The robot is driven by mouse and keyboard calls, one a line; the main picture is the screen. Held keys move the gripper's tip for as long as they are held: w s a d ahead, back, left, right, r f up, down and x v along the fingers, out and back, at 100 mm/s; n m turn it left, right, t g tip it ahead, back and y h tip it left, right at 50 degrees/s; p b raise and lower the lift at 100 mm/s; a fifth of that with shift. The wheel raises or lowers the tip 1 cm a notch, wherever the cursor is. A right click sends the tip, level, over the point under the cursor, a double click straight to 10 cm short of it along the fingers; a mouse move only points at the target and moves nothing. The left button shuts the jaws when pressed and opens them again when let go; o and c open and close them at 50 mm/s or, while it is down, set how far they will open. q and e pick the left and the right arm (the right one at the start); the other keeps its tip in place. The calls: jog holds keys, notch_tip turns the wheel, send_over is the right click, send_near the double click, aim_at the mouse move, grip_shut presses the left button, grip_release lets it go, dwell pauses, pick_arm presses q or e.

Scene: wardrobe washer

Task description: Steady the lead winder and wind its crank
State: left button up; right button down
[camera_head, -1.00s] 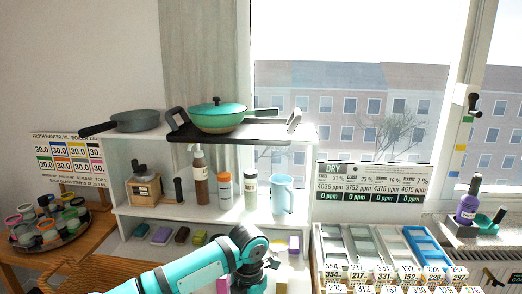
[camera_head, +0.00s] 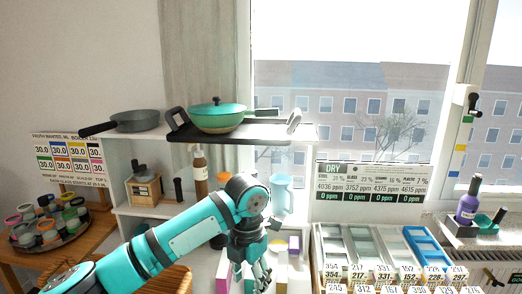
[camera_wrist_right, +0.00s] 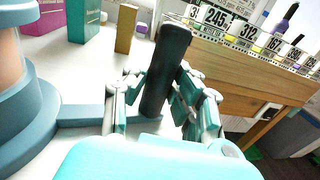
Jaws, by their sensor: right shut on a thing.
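In the right wrist view a blue-grey round body with a translucent tan middle (camera_wrist_right: 10,66), apparently the lead winder, stands at the left edge, partly cut off. A flat blue-grey crank arm (camera_wrist_right: 82,115) runs from it to an upright, slightly tilted black grip (camera_wrist_right: 166,68). My right gripper (camera_wrist_right: 160,98) is shut on this crank grip, its fingers on both sides. It is not seen in the head view. In the head view my left gripper (camera_head: 260,278) points down at the bottom, in front of the white shelf; its fingertips are partly cut off. The winder is not visible there.
Pink (camera_wrist_right: 62,16), teal (camera_wrist_right: 92,20) and yellow (camera_wrist_right: 125,29) boxes stand behind the crank on the white surface. Labelled bins (camera_head: 385,255) are to the right. The shelf holds bottles and a blue jug (camera_head: 282,196), with pans above. A round tray (camera_head: 50,240) holds jars at left.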

pick_arm(q)
jog(key=shift+r, duration=0.4)
jog(key=shift+c, duration=0.4)
